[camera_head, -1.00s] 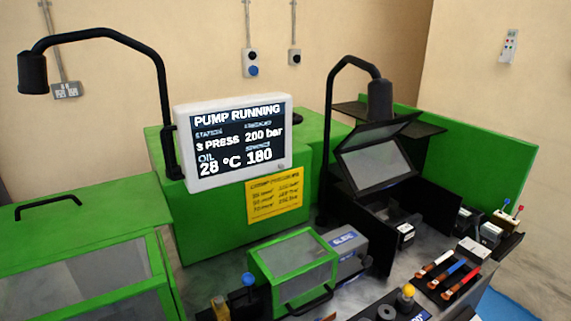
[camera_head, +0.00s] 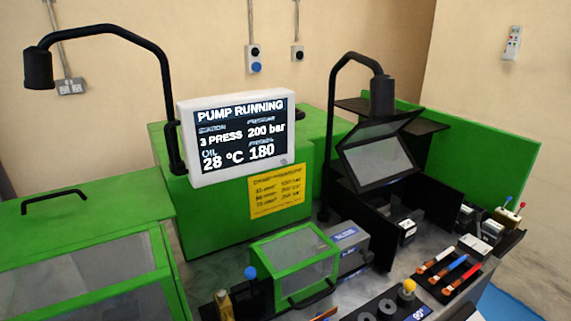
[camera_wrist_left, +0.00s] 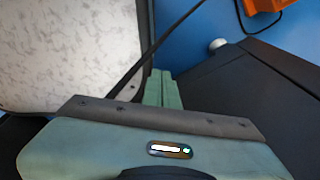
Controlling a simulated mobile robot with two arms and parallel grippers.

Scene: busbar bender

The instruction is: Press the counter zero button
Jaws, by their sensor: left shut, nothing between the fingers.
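I cannot pick out a counter zero button for certain in either view. In the head view a white-framed screen (camera_head: 237,139) reads PUMP RUNNING, 3 PRESS, 200 bar, 28 °C and 180. A blue round knob (camera_head: 250,272) and a yellow round knob (camera_head: 409,286) stand at the machine's front. A wall box (camera_head: 254,60) has a blue button. My left gripper (camera_wrist_left: 161,76) shows in the left wrist view with its green fingers together and nothing between them. Neither gripper shows in the head view.
A green clear-windowed guard (camera_head: 294,262) stands at the front centre. A black lamp arm (camera_head: 165,95) curves beside the screen. A tray of coloured-handled tools (camera_head: 450,272) is at right. In the left wrist view, a speckled surface (camera_wrist_left: 65,50) and a dark panel (camera_wrist_left: 255,85) flank the fingers.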

